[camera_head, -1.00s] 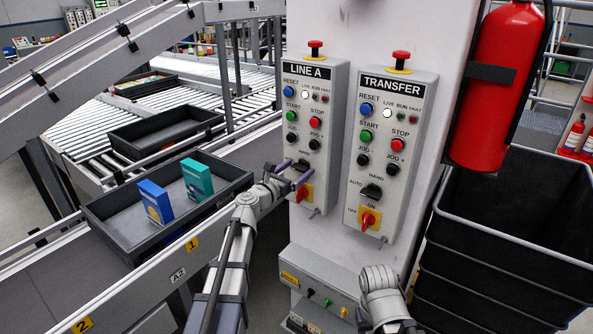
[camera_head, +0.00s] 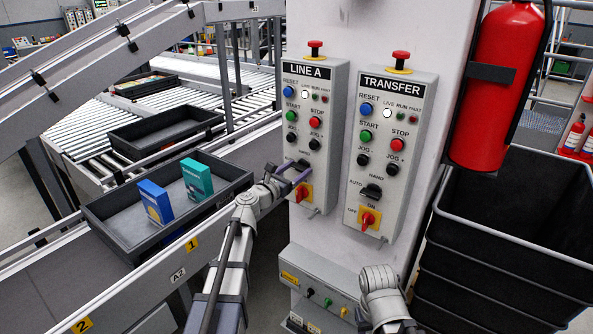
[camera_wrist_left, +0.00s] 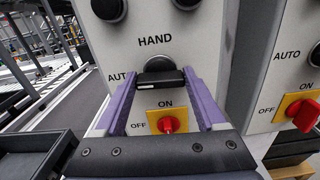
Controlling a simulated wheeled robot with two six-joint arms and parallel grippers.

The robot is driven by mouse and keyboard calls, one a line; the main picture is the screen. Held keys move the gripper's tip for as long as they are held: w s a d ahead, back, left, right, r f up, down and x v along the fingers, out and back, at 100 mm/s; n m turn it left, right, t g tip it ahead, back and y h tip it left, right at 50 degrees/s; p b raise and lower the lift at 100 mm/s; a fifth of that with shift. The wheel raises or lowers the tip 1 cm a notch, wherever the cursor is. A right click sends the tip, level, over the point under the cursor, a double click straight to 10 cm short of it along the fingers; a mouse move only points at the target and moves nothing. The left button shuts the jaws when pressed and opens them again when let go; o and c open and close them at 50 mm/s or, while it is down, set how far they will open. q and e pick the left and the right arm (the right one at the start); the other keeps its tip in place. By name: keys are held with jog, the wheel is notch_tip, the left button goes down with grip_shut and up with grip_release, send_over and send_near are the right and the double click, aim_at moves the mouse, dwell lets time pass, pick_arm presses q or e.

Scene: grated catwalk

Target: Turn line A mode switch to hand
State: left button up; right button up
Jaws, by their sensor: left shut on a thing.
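The LINE A panel (camera_head: 326,90) is on the left of the white column. Its black mode switch (camera_head: 303,163) sits under the HAND label and above the red on/off switch (camera_head: 301,194). My left gripper (camera_head: 290,172) is at this mode switch. In the left wrist view, the purple fingers of my left gripper (camera_wrist_left: 160,88) are on both sides of the switch's black handle (camera_wrist_left: 158,79), shut on it. The handle lies about level there, below HAND and right of AUTO. Which mark it points to, I cannot tell. My right arm shows at the bottom, its gripper out of sight.
The TRANSFER panel (camera_head: 393,110) stands close on the right, with its own mode switch (camera_head: 371,191). Red emergency buttons (camera_head: 315,46) top the panels. A grey tray (camera_head: 120,228) with two boxes is at left. A fire extinguisher (camera_head: 492,100) and a black bin (camera_head: 510,230) are at right.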

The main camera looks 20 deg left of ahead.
pick_arm(q)
jog(key=m, duration=0.8)
jog(key=shift+d+m, duration=0.1)
jog(key=shift+m, duration=0.2)
jog(key=m, duration=0.4)
jog(key=shift+f, duration=0.1)
jog(key=shift+s+m, duration=0.1)
jog(key=shift+m, duration=2.2)
jog(key=o, duration=1.3)
